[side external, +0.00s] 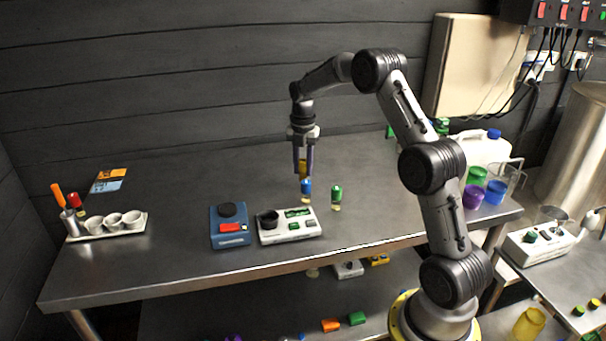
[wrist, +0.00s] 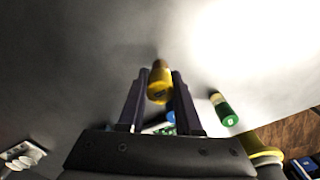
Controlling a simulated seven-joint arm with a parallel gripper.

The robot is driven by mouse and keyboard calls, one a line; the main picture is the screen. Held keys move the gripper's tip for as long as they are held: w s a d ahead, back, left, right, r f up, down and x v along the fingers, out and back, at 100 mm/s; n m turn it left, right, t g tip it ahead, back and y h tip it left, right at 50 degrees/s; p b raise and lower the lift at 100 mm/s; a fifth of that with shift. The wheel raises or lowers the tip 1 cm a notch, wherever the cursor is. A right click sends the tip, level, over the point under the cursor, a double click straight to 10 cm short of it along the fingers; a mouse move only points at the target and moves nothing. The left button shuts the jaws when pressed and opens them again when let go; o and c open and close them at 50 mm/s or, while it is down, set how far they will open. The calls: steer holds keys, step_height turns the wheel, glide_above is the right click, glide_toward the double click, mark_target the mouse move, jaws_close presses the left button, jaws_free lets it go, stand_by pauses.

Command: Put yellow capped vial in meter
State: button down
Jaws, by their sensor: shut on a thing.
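My gripper (side external: 303,172) is shut on the yellow capped vial (side external: 303,166), which shows between the two dark fingers. In the wrist view the yellow vial (wrist: 159,84) sits between the fingers (wrist: 156,88). I cannot tell how far it is above the table. The meter (side external: 290,226) is a white box with a green display and a dark round well (side external: 268,218) at its left end. It stands in front of my gripper and to its left. The well looks empty. In the wrist view my gripper hides most of it.
A blue capped vial (side external: 306,188) stands just below my gripper in the picture, and a green capped vial (side external: 336,195) stands to its right. A blue device (side external: 230,229) with a black knob is left of the meter. A tray (side external: 105,229) with white cups is farther left.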

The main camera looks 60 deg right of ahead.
steer(key=s+a+r, duration=0.8)
steer(key=s+r, duration=0.2)
steer(key=s, duration=0.3)
steer(key=s+a+r, duration=0.2)
steer(key=a, duration=0.5)
steer(key=s+a+r, duration=0.1)
steer(key=a+r, duration=0.1)
steer(key=a, duration=0.5)
glide_toward(287, 221)
steer(key=w+a, duration=0.2)
steer(key=a, duration=0.1)
steer(key=shift+w+a, duration=0.2)
steer(key=shift+w, duration=0.1)
steer(key=shift+w+f, duration=0.15)
steer(key=shift+f, duration=0.8)
steer(key=shift+w+f, duration=0.1)
steer(key=shift+f, duration=0.85)
steer(key=shift+f, duration=0.45)
